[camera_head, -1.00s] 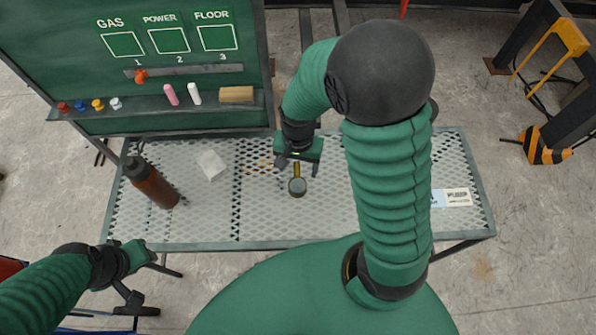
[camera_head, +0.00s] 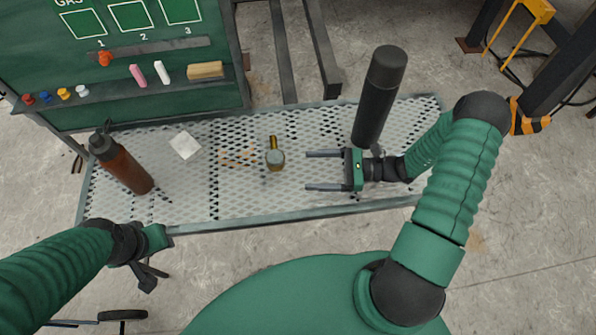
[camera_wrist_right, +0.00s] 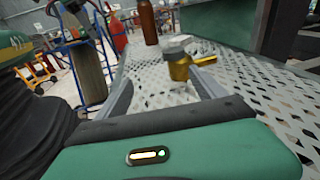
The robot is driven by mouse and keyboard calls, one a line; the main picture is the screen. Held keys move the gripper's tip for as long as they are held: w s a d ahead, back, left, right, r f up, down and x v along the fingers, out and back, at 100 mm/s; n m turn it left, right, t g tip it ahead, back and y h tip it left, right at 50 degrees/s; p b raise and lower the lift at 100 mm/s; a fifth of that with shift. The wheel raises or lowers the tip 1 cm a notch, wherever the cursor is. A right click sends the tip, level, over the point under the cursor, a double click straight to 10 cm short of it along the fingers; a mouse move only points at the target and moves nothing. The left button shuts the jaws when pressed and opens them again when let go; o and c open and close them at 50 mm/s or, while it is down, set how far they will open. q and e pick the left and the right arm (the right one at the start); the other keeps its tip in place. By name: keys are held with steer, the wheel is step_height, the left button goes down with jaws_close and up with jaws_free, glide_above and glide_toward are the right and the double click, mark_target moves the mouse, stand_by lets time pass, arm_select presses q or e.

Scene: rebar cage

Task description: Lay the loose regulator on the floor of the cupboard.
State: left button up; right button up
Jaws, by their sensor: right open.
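The loose regulator, a brass piece with a round gauge (camera_head: 275,160), lies on the perforated metal bench near its middle. It also shows ahead of the fingers in the right wrist view (camera_wrist_right: 180,65). My right gripper (camera_head: 308,171) is open and empty above the bench. Its two fingers point left toward the regulator, with a gap between the fingertips and it. My left gripper (camera_head: 152,262) hangs off the bench's front left corner, and its jaw opening is unclear. No cupboard interior can be made out.
A tall dark cylinder (camera_head: 380,95) stands on the bench (camera_head: 235,205) behind my right gripper. A brown bottle (camera_head: 122,165) and a white paper (camera_head: 185,145) are at the left. A green board (camera_head: 160,105) with a shelf rises behind the bench.

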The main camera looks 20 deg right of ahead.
mark_target(269, 155)
steer(key=shift+w+d+f+m+t, duration=0.1)
steer(key=shift+d+m+t, duration=0.35)
steer(key=shift+d, duration=0.15)
steer(key=shift+w+d+f+m+t, duration=0.1)
steer(key=shift+d+m+t, duration=0.35)
steer(key=shift+d, duration=0.15)
steer(key=shift+w+d+t, duration=0.15)
steer(key=shift+w+t, duration=0.05)
steer(key=shift+t, duration=0.2)
steer(key=x, duration=0.5)
steer(key=b+x, duration=0.1)
steer(key=x, duration=0.5)
steer(key=shift+f, duration=0.15)
steer(key=b+x, duration=0.1)
steer(key=x, duration=0.4)
steer(key=shift+w+f, duration=0.1)
steer(key=shift+w, duration=0.15)
steer(key=shift+w+a, duration=0.25)
steer(key=shift+a, duration=0.15)
steer(key=shift+d, duration=0.15)
steer(key=c, duration=0.6)
arm_select(q)
steer(key=x, duration=0.2)
steer(key=shift+s+d+f, duration=0.1)
steer(key=shift+s+f, duration=0.05)
steer(key=shift+f, duration=0.3)
arm_select(e)
steer(key=shift+r, duration=0.2)
jaws_close()
